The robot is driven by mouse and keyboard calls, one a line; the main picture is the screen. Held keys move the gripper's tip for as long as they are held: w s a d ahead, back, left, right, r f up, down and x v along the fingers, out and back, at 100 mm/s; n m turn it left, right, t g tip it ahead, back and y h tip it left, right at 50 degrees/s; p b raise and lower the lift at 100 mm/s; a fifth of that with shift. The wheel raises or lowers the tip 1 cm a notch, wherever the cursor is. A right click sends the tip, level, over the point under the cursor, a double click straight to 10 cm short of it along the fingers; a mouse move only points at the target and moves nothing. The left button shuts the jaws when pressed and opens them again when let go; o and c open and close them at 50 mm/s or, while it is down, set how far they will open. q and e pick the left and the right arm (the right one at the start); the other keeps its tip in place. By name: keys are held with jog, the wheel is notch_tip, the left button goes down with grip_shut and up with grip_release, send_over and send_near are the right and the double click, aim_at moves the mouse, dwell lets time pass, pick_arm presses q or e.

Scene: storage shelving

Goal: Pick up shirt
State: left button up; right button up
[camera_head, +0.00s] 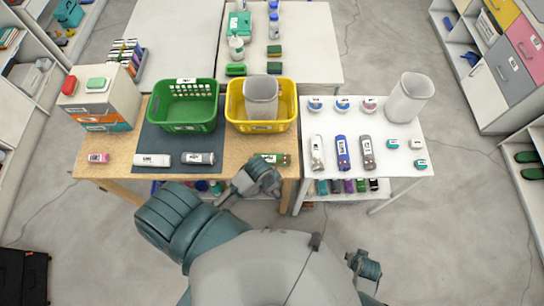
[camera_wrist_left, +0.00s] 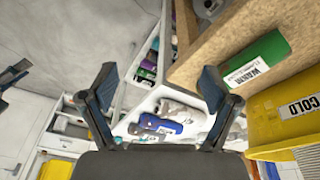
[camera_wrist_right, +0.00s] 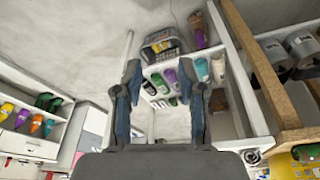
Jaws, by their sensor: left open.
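Rolled, labelled cloth-like items lie on the tables; I cannot tell which is the shirt. A green roll (camera_head: 279,159) lies at the wooden table's front right edge; its label reads "WARM" in the left wrist view (camera_wrist_left: 258,60). A white roll (camera_head: 152,160) and a grey roll (camera_head: 198,158) lie on the dark mat. White (camera_head: 317,152), blue (camera_head: 343,152) and grey (camera_head: 367,152) rolls lie on the white table. My left gripper (camera_head: 264,182) is open and empty, just in front of the green roll and apart from it. My right gripper (camera_wrist_right: 160,80) is open and empty, low at the right.
A green basket (camera_head: 187,86) and a yellow basket (camera_head: 234,108), labelled "COLD" in the left wrist view, stand behind the rolls. A lower shelf (camera_wrist_right: 220,115) holds bottles. Floor (camera_head: 450,220) at right is clear.

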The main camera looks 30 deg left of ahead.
pick_arm(q)
jog(key=w+m+g, duration=0.1)
jog(key=w+m, duration=0.1)
jog(key=w, duration=0.3)
pick_arm(e)
jog(key=s+d+f+g, duration=0.1)
jog(key=s+f, duration=0.3)
jog(key=f, duration=0.5)
jog(key=s+f, duration=0.4)
jog(key=f, duration=0.6)
pick_arm(q)
jog(key=m+g, duration=0.4)
send_near(273, 155)
jog(key=x, duration=0.5)
jog(key=shift+s+d+r, duration=0.15)
jog(key=shift+s, duration=0.15)
jog(key=shift+w+a+p+x, duration=0.15)
jog(key=shift+p+x, duration=0.05)
jog(key=shift+x, duration=1.3)
jog(key=shift+w+a+p+x, duration=0.1)
jog(key=shift+w+p+x, duration=0.1)
jog(key=shift+x, duration=1.35)
jog(key=c, duration=1.4)
pick_arm(e)
jog(key=s+d+f, duration=0.2)
jog(key=s+f, duration=0.5)
jog(key=s, duration=0.5)
jog(key=shift+s+d+f+g, duration=0.15)
jog(key=shift+s+g, duration=0.15)
jog(key=shift+g, duration=0.1)
